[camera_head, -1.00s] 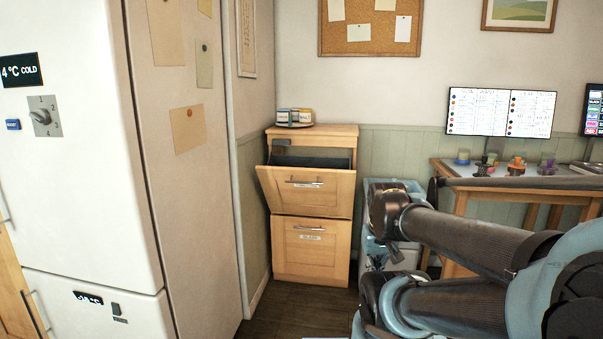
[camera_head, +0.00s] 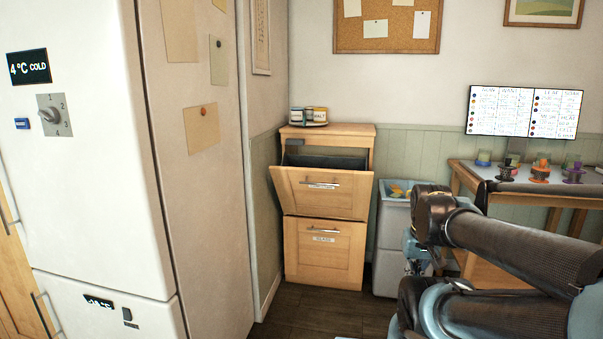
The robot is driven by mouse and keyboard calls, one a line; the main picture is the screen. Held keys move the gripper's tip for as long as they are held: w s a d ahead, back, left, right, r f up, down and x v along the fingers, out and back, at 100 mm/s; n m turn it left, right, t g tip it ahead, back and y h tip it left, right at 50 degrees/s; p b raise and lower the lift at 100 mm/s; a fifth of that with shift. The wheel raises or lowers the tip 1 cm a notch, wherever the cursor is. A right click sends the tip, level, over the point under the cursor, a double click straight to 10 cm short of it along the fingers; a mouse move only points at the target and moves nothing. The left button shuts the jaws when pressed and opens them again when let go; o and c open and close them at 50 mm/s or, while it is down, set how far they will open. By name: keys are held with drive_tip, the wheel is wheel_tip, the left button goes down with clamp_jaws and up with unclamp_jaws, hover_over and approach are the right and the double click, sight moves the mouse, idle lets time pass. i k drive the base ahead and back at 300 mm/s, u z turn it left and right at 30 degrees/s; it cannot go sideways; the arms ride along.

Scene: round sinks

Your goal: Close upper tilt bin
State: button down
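The wooden cabinet (camera_head: 360,131) stands in the corner beyond the fridge. Its upper tilt bin (camera_head: 322,200) is tilted open toward me, with a dark gap showing along its top edge. A metal bar handle (camera_head: 320,185) with a small label runs across its front. The lower bin (camera_head: 324,255) is shut and has its own handle and label. My arm reaches in from the lower right, well apart from the cabinet. My gripper's fingers cannot be made out among the dark arm parts.
A tall white fridge (camera_head: 80,190) fills the left side. A grey bin (camera_head: 392,225) with colourful contents stands right of the cabinet, partly behind my arm. A wooden table (camera_head: 470,178) stands further right. Dark floor (camera_head: 315,310) before the cabinet is clear.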

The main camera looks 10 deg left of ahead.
sight(341, 187)
drive_tip(key=i, duration=0.85)
drive_tip(key=u, duration=0.05)
